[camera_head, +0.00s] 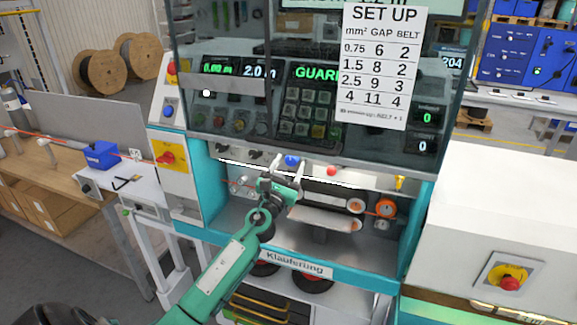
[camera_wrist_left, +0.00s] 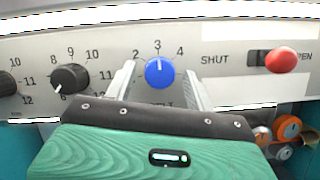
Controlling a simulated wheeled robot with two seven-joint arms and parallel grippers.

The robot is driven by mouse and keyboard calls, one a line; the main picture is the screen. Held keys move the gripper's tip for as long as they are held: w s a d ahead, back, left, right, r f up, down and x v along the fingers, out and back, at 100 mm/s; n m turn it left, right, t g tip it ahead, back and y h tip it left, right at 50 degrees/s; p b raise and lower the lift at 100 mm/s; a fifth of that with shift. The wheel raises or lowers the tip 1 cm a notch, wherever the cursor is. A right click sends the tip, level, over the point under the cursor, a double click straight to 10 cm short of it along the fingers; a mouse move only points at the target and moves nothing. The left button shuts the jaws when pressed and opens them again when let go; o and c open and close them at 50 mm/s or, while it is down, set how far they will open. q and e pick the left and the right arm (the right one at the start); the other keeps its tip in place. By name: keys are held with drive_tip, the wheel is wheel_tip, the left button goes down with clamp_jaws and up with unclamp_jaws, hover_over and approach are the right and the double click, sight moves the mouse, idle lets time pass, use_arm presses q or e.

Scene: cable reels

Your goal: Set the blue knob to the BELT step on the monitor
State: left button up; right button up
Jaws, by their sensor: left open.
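The blue knob (camera_head: 291,160) is on the panel below the glass of the machine. In the left wrist view the blue knob (camera_wrist_left: 159,75) has its white mark pointing up at 3, between 2 and 4. The label under it is partly hidden and ends in "LT". My left gripper (camera_head: 284,168) is open, its fingertips either side of the knob with visible gaps. The monitor (camera_head: 375,4) is mostly cut off at the top edge; its step line is not readable. A SET UP sheet (camera_head: 380,65) lists mm², GAP and BELT values. My right gripper is not in view.
In the left wrist view a black knob (camera_wrist_left: 70,78) sits left of the blue one, and a red-knobbed SHUT/OPEN slider (camera_wrist_left: 281,60) sits to the right. Orange rollers (camera_head: 386,208) are lower right. The glass guard (camera_head: 225,120) hangs above the panel.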

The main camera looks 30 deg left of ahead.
use_arm(q)
drive_tip(key=shift+c, duration=0.4)
drive_tip(key=c, duration=0.9)
drive_tip(key=shift+n+y, duration=0.4)
drive_tip(key=shift+n, duration=0.2)
drive_tip(key=shift+d+n+y, duration=0.1)
drive_tip(key=shift+n+y, duration=0.3)
drive_tip(key=shift+n, duration=0.4)
drive_tip(key=n+y, duration=0.1)
drive_tip(key=n, duration=0.2)
drive_tip(key=shift+d+n+g+y+b, duration=0.1)
drive_tip(key=shift+n+g+y+b, duration=0.25)
drive_tip(key=shift+n+g+y, duration=0.05)
drive_tip(key=n+g+y, duration=0.1)
drive_tip(key=n, duration=0.2)
drive_tip(key=shift+y, duration=0.4)
drive_tip(key=shift+d+r+n+g+y, duration=0.1)
drive_tip(key=shift+n+g+y, duration=0.2)
drive_tip(key=shift+n, duration=0.8)
drive_tip(key=shift+d+n+g+y, duration=0.15)
drive_tip(key=shift+n+g, duration=0.25)
drive_tip(key=shift+n, duration=0.7)
drive_tip(key=shift+a, duration=0.1)
